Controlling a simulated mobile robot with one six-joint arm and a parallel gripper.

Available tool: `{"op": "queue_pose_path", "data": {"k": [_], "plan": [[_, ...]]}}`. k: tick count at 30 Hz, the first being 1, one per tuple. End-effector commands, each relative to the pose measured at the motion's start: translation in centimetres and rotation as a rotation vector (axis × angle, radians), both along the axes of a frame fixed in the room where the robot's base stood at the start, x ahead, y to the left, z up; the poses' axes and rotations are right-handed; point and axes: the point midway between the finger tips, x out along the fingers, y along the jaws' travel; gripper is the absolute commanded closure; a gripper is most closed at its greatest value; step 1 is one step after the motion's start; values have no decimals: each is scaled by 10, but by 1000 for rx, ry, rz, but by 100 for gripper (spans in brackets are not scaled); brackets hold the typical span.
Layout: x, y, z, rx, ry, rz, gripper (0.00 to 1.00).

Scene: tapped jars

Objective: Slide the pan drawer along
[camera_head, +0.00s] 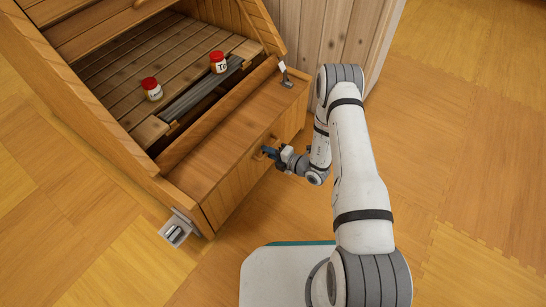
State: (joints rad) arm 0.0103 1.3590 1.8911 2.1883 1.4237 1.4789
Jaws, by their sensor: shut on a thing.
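The pan drawer (228,150) is a wooden drawer low in the front of a wooden cabinet. It stands partly out, with a gap behind its board. My gripper (270,151) is at the drawer's front face, near its middle, and is shut on the drawer's handle (266,147), mostly hidden by the dark fingers. Two small white jars with red lids stand on the slatted wooden shelf (130,92) above: one jar (152,92) on the left and one jar (218,64) on the right. Their labels are too small to read fully.
A metal latch (285,75) is at the drawer's upper right corner. A metal bracket (176,232) is at the cabinet's lower left corner. A dark grey ribbed strip (203,90) lies between shelf and drawer. The wooden floor (470,150) is clear on the right.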

Motion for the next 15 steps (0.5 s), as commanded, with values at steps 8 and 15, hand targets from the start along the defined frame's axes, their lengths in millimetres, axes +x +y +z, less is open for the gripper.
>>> {"op": "queue_pose_path", "data": {"k": [8, 15], "plan": [[3, 1, 1, 1, -3, 0, 100], [4, -1, 1, 1, -5, -3, 81]]}}
